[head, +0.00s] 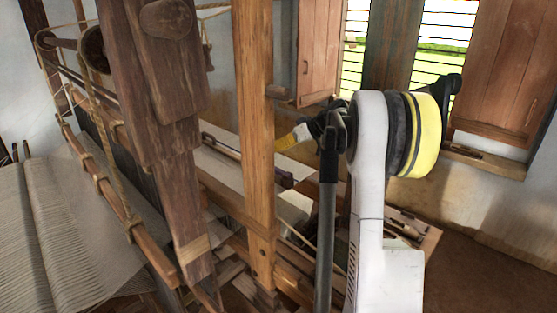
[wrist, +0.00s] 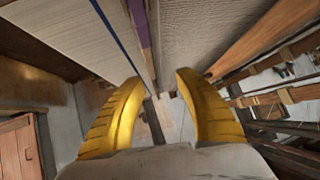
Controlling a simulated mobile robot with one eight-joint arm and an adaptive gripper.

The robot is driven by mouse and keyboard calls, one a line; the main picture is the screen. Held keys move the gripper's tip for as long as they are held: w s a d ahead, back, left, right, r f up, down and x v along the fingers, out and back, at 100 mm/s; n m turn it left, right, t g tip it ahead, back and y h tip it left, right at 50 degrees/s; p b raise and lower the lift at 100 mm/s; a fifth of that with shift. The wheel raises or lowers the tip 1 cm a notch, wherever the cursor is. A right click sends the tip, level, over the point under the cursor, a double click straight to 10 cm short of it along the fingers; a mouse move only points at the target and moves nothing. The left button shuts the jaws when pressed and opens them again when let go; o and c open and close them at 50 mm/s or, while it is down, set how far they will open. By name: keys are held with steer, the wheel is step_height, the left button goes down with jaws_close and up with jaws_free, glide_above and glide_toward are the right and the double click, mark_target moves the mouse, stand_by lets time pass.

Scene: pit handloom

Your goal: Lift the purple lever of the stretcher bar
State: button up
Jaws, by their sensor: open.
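In the wrist view a purple strip (wrist: 140,24), likely the lever, lies at the top centre beside a pale cloth, beyond my fingertips. In the head view a slim dark bar (head: 225,147), likely the stretcher bar, lies across the white cloth (head: 222,168) and passes behind the wooden post. Its right end looks dull purple (head: 283,180).
The upright wooden post (head: 254,120) stands close to my gripper. A dark loom beam (head: 160,130) and ropes stand left. A wooden shutter (head: 319,50) and barred window are behind. Open floor (head: 485,265) lies at right.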

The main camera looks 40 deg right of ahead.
step_height(320, 180, up, 4)
steer(key=shift+r, duration=0.1)
steer(key=shift+a, duration=0.1)
stand_by(0.5)
